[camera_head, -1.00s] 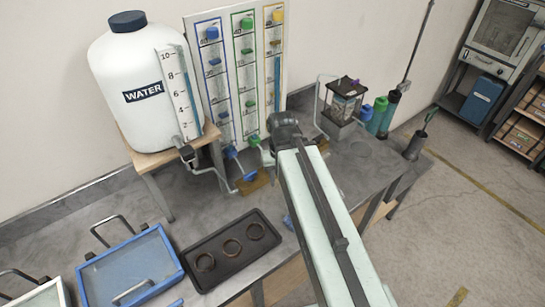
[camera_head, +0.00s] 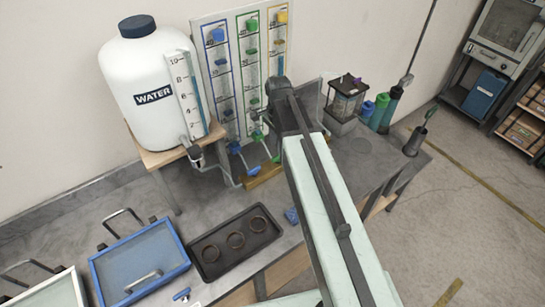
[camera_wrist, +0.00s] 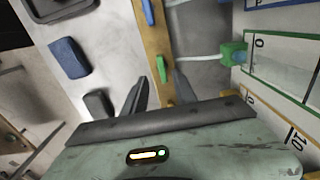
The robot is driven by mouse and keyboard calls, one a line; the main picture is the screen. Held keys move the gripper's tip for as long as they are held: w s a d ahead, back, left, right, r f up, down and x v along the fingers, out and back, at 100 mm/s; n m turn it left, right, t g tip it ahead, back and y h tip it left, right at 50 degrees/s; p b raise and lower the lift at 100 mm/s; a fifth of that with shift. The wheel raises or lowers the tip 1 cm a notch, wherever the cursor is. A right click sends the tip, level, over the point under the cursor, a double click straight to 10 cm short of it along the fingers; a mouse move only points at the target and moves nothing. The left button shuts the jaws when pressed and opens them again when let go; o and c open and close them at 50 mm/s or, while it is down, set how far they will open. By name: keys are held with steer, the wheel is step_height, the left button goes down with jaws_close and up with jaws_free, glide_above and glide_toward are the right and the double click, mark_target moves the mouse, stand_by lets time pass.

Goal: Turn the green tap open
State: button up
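The green tap is a small green lever (camera_wrist: 161,68) on a wooden bar (camera_wrist: 155,40) in the wrist view. A blue lever (camera_wrist: 148,12) sits on the same bar, farther up the picture. My gripper (camera_wrist: 158,88) is open, one dark finger on each side of the bar. The green lever lies just beyond the fingertips, between their lines; I see no contact. A green block (camera_wrist: 233,53) with a pale tube is to the right.
A white water bottle (camera_head: 153,95) stands on a wooden stand at the left. Behind is a panel of gauge columns (camera_head: 222,75). A black tray with rings (camera_head: 262,246) and a blue-framed tray (camera_head: 184,241) lie in front. A lantern-like box (camera_head: 348,88) stands right.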

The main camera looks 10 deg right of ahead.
mark_target(277, 157)
step_height(277, 157, down, 6)
steer(key=b, duration=0.5)
steer(key=shift+f, duration=0.25)
steer(key=shift+r, duration=0.15)
jaws_close()
